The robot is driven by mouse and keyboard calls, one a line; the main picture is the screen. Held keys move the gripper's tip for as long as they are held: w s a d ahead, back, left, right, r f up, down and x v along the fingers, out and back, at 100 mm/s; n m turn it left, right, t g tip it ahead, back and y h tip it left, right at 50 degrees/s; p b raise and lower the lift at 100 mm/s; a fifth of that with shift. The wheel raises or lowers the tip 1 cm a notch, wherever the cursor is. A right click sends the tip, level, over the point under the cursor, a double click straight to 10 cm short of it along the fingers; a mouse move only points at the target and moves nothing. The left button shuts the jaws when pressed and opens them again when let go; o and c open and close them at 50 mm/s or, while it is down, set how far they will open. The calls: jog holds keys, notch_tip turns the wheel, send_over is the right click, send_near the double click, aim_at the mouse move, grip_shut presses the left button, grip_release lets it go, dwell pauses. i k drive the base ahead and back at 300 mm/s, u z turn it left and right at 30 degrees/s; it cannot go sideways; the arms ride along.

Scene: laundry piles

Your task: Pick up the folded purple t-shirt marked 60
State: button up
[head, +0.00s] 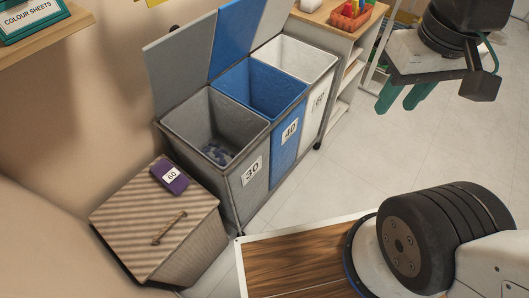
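The folded purple t-shirt (178,186) is a small flat bundle with a white tag reading 60. It lies near the back edge of the striped brown lid of a hamper (125,224) at the lower left. My gripper (402,98) is at the upper right, far from the t-shirt. Its two teal fingers point down and stand apart, with nothing visible between them.
A grey bin marked 30 (247,191) with some dark cloth inside, a blue bin marked 40 (296,112) and a white bin (326,91) stand in a row behind the hamper. A shelf with an orange basket (348,22) is behind them. Tiled floor (360,165) is clear to the right.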

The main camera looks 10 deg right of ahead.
aim_at(174, 180)
jog(key=u, duration=0.05)
jog(key=k, duration=0.55)
jog(key=z, duration=0.45)
jog(key=i, duration=0.45)
jog(key=u, duration=1.5)
jog(key=k, duration=0.5)
jog(key=z, duration=0.55)
jog(key=i, duration=0.8)
jog(key=u, duration=1.25)
